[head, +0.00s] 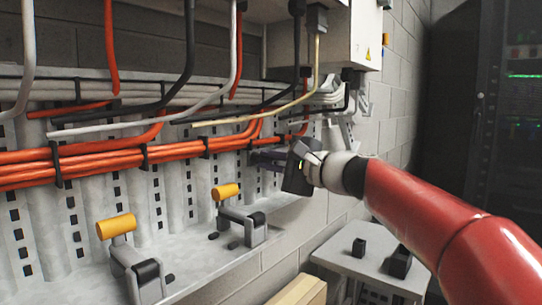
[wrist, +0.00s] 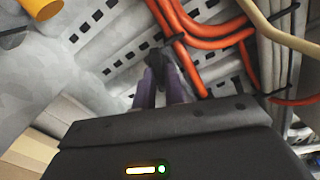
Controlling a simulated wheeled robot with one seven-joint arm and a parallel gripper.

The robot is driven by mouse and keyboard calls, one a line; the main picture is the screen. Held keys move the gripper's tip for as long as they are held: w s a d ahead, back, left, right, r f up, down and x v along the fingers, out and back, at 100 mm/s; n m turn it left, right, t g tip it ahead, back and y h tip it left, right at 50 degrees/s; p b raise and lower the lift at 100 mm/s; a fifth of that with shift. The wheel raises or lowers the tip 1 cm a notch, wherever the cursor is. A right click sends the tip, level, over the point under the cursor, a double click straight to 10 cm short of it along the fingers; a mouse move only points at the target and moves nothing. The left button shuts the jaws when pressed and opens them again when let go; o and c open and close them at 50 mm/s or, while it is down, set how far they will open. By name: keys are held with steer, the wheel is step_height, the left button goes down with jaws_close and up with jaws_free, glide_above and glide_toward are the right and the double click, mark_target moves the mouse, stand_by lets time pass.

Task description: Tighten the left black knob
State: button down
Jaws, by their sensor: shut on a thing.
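My gripper (head: 258,158) reaches left, its purple fingers close to the slotted metal panel below the orange cables. In the wrist view my gripper (wrist: 157,78) has its two fingers close together, shut on a small black knob (wrist: 153,60). Most of this knob is hidden by the fingertips, and its turn cannot be told. In the head view I cannot make it out behind the fingers. Whether another knob stands beside it does not show.
Two clamps with yellow handles (head: 116,226) (head: 227,191) stand on the metal ledge left of my gripper. Orange cables (head: 100,160) run just above the fingers. A small grey table (head: 375,272) with black blocks (head: 359,247) stands below my arm. A dark rack (head: 495,110) is at right.

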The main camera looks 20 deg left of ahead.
steer(key=m+p, duration=0.2)
steer(key=m, duration=0.2)
steer(key=shift+r, duration=0.1)
steer(key=shift+m+p, duration=0.45)
steer(key=shift+m, duration=0.75)
steer(key=c, duration=1.5)
jaws_free()
steer(key=shift+o, duration=0.2)
steer(key=shift+d, duration=0.1)
steer(key=b+v, duration=0.1)
steer(key=v, duration=0.6)
steer(key=shift+s+d, duration=0.2)
steer(key=shift+d, duration=0.1)
